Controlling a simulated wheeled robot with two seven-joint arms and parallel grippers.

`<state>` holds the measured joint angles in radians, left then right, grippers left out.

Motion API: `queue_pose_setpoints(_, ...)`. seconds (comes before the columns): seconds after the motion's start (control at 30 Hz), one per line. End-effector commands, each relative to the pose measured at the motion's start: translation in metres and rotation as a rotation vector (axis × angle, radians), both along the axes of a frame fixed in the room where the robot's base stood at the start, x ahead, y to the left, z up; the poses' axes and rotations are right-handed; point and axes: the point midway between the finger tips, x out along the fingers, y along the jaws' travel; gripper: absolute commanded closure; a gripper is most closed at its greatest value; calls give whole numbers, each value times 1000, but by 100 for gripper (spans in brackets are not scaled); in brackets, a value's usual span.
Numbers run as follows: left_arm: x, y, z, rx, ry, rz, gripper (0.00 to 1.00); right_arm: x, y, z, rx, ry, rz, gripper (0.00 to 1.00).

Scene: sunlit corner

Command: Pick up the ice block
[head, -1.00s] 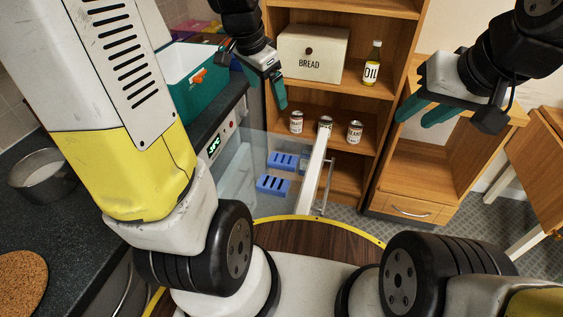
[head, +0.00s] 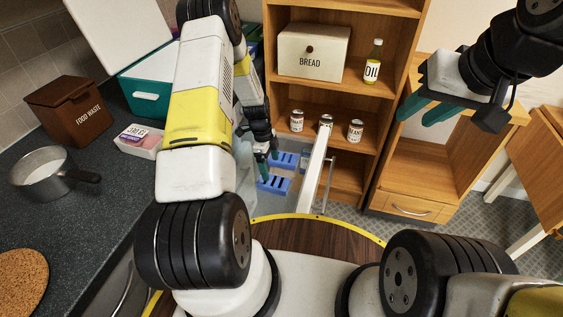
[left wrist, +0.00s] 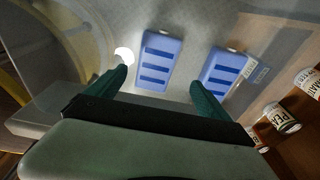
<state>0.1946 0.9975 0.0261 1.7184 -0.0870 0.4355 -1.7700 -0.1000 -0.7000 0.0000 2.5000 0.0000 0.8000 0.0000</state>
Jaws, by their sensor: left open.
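Two blue ice blocks with darker slots lie apart in a pulled-out, clear-sided drawer (head: 314,170). The nearer block (head: 275,184) and the farther block (head: 287,160) show in the head view. The left wrist view shows a left block (left wrist: 160,62) and a right block (left wrist: 226,72), both flat on the drawer floor. My left gripper (head: 267,164) is over the drawer, pointing down at the blocks. Its fingers are apart with nothing between them; in the left wrist view the left block appears between the fingertips (left wrist: 160,82). My right gripper (head: 416,118) is open and empty, at the upper right.
The drawer's white front and handle (head: 330,183) stand before a wooden shelf with several cans (head: 356,131), an oil bottle (head: 373,62) and a bread box (head: 314,52). On the left counter are a teal box (head: 147,96), a food waste bin (head: 70,112) and a saucepan (head: 44,174).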

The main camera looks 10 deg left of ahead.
Motion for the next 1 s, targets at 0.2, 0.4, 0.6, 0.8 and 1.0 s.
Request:
queue_pose_setpoints(0.2, -3, -2, -24, -3, 6, -24, 9, 0, 0, 0, 0, 0, 0, 66)
queue_pose_setpoints(0.4, -5, -7, -45, -2, 6, -25, 9, 0, 0, 0, 0, 0, 0, 66)
queue_pose_setpoints(0.6, -10, -13, -75, -1, 6, -23, 9, 0, 0, 0, 0, 0, 0, 66)
queue_pose_setpoints(0.8, -9, -15, -87, -2, 4, -23, 9, 0, 0, 0, 0, 0, 0, 66)
queue_pose_setpoints(1.0, -9, -15, -87, -2, 4, -23, 13, 0, 0, 0, 0, 0, 0, 66)
